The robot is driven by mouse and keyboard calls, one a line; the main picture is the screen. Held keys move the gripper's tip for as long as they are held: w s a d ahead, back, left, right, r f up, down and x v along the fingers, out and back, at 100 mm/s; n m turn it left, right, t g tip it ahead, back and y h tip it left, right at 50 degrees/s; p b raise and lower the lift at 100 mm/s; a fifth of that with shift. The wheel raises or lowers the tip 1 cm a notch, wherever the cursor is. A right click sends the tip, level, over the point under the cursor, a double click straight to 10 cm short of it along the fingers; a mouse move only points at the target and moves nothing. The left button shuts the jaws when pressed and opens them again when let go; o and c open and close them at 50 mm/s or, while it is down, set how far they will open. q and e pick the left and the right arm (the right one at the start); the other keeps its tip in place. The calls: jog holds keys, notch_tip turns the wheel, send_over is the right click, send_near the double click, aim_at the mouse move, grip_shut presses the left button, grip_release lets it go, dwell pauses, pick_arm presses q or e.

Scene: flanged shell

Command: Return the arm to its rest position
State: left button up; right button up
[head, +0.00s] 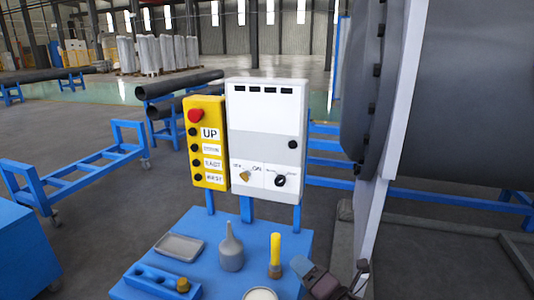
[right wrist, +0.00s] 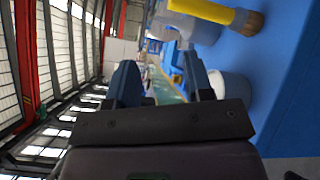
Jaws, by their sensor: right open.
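My right gripper (head: 325,280) shows at the bottom edge of the head view, beside the right front of the blue table (head: 205,225). In the right wrist view its two dark fingers (right wrist: 160,68) stand apart with nothing between them. A yellow-handled brush (head: 275,255) stands on the table left of the gripper; it also shows at the top of the wrist view (right wrist: 205,12). A white tub (head: 260,294) is close to the gripper, partly cut off by the frame. My left gripper is not in view.
A white control box (head: 266,130) and a yellow button panel (head: 205,140) stand behind the table. A large flanged shell (head: 460,100) stands at right.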

jog(key=s+d+f+m+h, duration=0.3)
jog(key=d+f+m, duration=0.25)
jog(key=m, duration=0.55)
jog(key=s+d+f+m+h, duration=0.4)
jog(key=d+m, duration=0.2)
jog(key=m, duration=0.6)
jog(key=s+d+f+m+g+h, duration=0.1)
jog(key=s+d+f+m, duration=0.2)
jog(key=s, duration=0.5)
jog(key=s+d+f+m+g+h, duration=0.2)
jog(key=s+d+f, duration=0.3)
jog(key=s+f, duration=0.3)
jog(key=shift+f+m+h, duration=0.2)
jog(key=shift+m+h, duration=0.1)
jog(key=shift+m, duration=0.1)
jog(key=shift+c, duration=0.2)
jog(key=shift+s, duration=0.1)
jog(key=shift+c, duration=0.2)
